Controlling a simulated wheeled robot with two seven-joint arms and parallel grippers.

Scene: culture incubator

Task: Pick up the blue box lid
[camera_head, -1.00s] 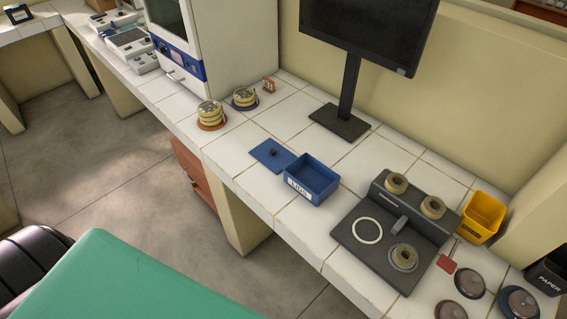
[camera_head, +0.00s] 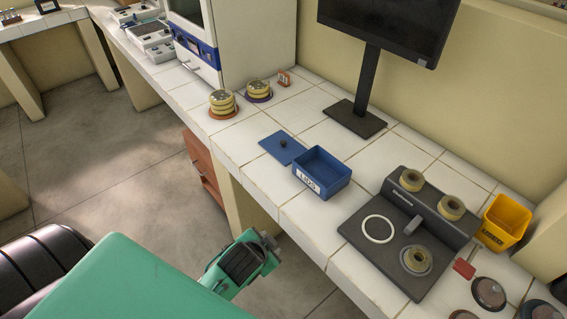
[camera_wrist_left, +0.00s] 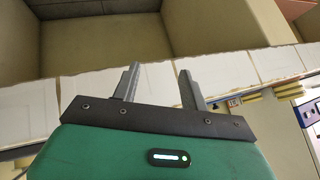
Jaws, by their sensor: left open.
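The lid cannot be made out in that view. My right gripper is not in view.
Yellow stacked dishes (camera_head: 222,103) stand behind the lid to the left. A black monitor stand (camera_head: 355,119) is at the back. A dark grey device (camera_head: 385,235) with ring-shaped pieces and a yellow bin (camera_head: 503,222) stand to the right.

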